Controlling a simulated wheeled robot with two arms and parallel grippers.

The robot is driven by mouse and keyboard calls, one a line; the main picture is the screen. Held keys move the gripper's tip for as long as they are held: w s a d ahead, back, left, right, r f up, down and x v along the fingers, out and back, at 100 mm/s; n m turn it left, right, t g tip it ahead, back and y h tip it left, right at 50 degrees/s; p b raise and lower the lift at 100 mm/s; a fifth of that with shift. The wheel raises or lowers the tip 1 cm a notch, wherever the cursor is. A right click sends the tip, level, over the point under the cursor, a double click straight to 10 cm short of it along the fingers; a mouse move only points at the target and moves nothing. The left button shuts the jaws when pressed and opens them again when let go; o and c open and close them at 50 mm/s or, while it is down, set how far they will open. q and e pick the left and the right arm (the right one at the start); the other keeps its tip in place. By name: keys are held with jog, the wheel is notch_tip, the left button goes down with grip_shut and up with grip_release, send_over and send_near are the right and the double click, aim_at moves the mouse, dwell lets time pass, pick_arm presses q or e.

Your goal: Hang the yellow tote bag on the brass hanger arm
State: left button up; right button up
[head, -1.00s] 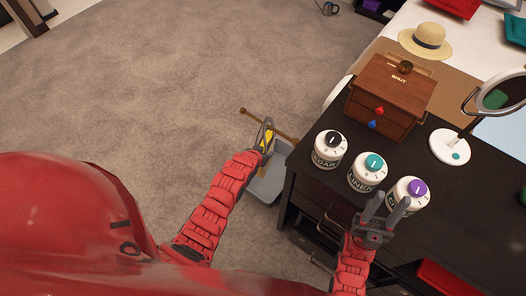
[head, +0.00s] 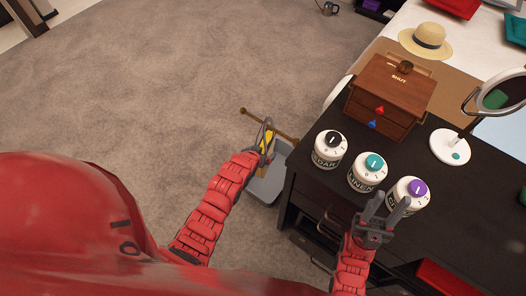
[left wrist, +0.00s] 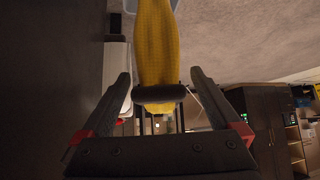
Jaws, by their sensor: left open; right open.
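The yellow tote bag (head: 265,143) shows as a small yellow patch at my left gripper, above a grey bin. In the left wrist view the yellow bag (left wrist: 157,45) hangs between the finger lines, with a dark rounded bar across its near end. The brass hanger arm (head: 252,116) is a thin rod with a knob at its left end, right beside the gripper. My left gripper (head: 267,128) is open around the bag area; I cannot tell whether the bag's loop is on the brass arm. My right gripper (head: 388,203) is open and empty near the purple-topped jar.
A grey bin (head: 268,185) stands on the floor below the hanger. The dark table (head: 310,210) holds several labelled jars (head: 331,150), a wooden box (head: 390,95) and a round mirror (head: 497,93). The carpet (head: 140,90) to the left is clear.

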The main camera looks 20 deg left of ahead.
pick_arm(q)
jog(key=d+v, duration=0.1)
jog(key=v, duration=1.4)
jog(key=shift+s+a+r, duration=0.25)
jog(key=shift+a, duration=0.25)
jog(key=shift+w, duration=0.1)
